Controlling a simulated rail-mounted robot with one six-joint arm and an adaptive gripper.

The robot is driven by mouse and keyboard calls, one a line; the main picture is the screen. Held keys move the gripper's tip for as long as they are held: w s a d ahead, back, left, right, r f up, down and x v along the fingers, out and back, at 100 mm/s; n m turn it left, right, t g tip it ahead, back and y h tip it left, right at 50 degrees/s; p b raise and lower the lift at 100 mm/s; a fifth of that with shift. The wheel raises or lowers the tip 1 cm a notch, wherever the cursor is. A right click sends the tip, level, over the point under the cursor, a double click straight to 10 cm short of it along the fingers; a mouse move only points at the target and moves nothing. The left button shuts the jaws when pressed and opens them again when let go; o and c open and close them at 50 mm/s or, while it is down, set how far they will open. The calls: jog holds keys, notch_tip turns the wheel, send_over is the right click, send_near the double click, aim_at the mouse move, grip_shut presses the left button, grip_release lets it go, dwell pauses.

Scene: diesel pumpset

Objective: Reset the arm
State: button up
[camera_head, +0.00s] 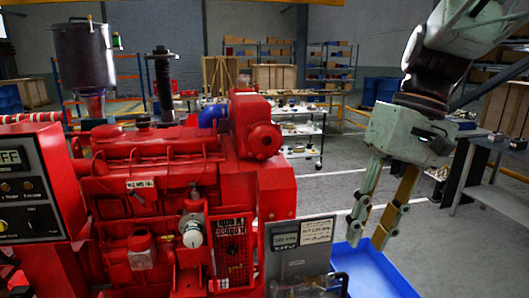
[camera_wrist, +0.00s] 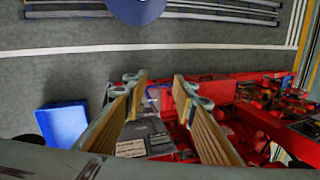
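My arm comes down from the top right in the head view, and my gripper (camera_head: 367,232) hangs with its fingers pointing down. The two fingers stand apart with nothing between them. In the wrist view my gripper (camera_wrist: 158,85) also shows two spread fingers with wooden-coloured pads. The gripper is to the right of the red diesel pumpset (camera_head: 160,165), clear of it. The pumpset also shows in the wrist view (camera_wrist: 240,110), beyond the fingers and to the right.
A grey panel box (camera_head: 300,240) stands at the pumpset's right front. A blue bin (camera_head: 375,275) is below my gripper; a blue box (camera_wrist: 63,123) shows in the wrist view. A white cart (camera_head: 303,130), a dark table (camera_head: 485,165) and shelves stand behind. The floor between is open.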

jog(key=s+d+t+h, duration=0.1)
jog(key=s+t, duration=0.4)
jog(key=s, duration=1.3)
jog(key=shift+s+r+m+h, duration=0.15)
jog(key=shift+m+h, duration=0.15)
jog(key=shift+h, duration=0.6)
dwell(3.5)
